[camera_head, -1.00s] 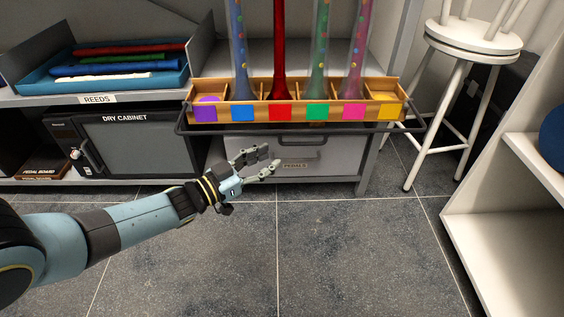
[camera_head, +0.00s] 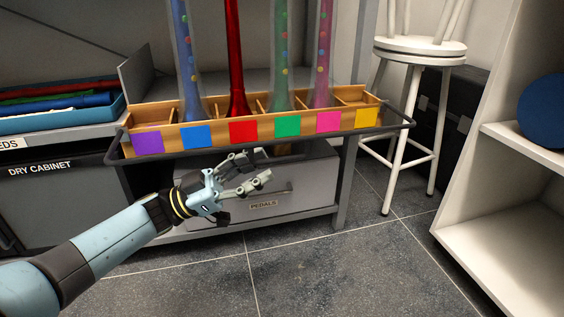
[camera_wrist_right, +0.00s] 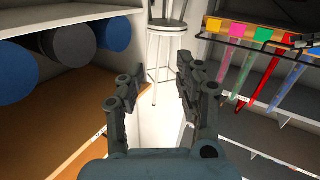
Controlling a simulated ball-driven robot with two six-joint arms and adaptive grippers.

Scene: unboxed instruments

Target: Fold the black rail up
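The black rail (camera_head: 350,134) is a thin dark bar running along the front of a wooden rack (camera_head: 265,132), low, below its coloured squares. It curves back at both ends. My left gripper (camera_head: 264,165) is open and empty, its fingers pointing right, just below the middle of the rail in the head view. I cannot tell whether the upper finger touches the rail. My right gripper (camera_wrist_right: 155,88) is open and empty in the right wrist view, with the rack and the rail (camera_wrist_right: 236,42) off to the right there.
Several tall coloured tubes, one a red tube (camera_head: 235,60), stand in the rack. A pedals drawer (camera_head: 300,190) is below it. A white stool (camera_head: 420,50) stands right of it, and white shelves (camera_head: 480,225) at far right. The floor in front is clear.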

